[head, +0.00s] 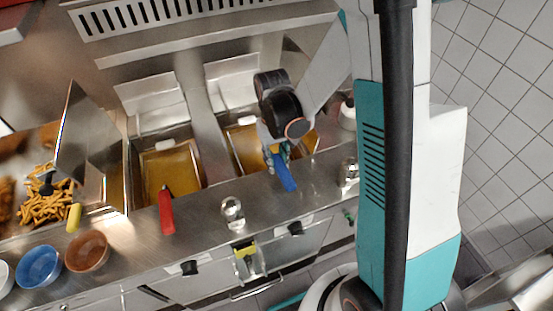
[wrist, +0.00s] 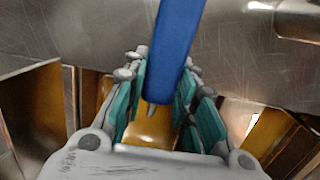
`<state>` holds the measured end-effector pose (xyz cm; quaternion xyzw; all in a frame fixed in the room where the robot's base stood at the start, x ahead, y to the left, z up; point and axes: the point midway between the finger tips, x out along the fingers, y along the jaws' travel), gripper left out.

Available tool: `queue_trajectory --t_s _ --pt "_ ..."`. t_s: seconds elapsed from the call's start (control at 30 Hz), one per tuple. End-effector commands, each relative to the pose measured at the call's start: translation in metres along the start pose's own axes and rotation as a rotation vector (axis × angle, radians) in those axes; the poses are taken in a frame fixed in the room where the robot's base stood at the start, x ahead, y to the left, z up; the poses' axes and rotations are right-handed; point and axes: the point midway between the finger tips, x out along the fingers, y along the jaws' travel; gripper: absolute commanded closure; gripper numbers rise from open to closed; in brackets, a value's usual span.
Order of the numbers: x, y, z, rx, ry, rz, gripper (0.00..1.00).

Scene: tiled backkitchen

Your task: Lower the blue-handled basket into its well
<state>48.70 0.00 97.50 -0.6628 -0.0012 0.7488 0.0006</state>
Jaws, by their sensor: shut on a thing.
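The blue handle (head: 285,174) of the basket juts from my gripper (head: 275,151) toward the front ledge in the head view. In the wrist view the blue handle (wrist: 174,45) runs up between the teal finger pads, and my gripper (wrist: 165,85) is shut on it. My gripper is over the front part of the right well (head: 238,137), which holds amber oil. Oil also shows below the fingers in the wrist view. The basket's body is mostly hidden by my gripper and wrist, so I cannot tell how deep it sits.
A red handle (head: 166,211) lies at the front of the left well (head: 172,172). A yellow handle (head: 74,217) is beside fries (head: 48,204) at far left. Blue (head: 38,267) and brown (head: 87,251) bowls and a glass shaker (head: 232,211) stand on the steel ledge.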

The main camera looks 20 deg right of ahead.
Motion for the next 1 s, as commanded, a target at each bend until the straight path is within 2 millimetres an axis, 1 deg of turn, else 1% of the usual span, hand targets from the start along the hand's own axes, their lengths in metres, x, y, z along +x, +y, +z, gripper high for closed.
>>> queue_trajectory --t_s 0.2,0.47,0.5,0.57,0.87,1.0 --pt "0.0054 0.0000 -0.0007 0.000 0.000 0.000 1.00" --pt "0.0050 0.0000 -0.0007 0.000 0.000 0.000 1.00" --pt "0.0050 0.0000 -0.0006 0.000 0.000 0.000 0.66" --pt "0.0050 0.0000 -0.0007 0.000 0.000 0.000 0.52" --pt "0.0052 0.0000 -0.0005 0.000 0.000 0.000 0.51" --pt "0.0002 0.0000 -0.0007 0.000 0.000 0.000 0.51"
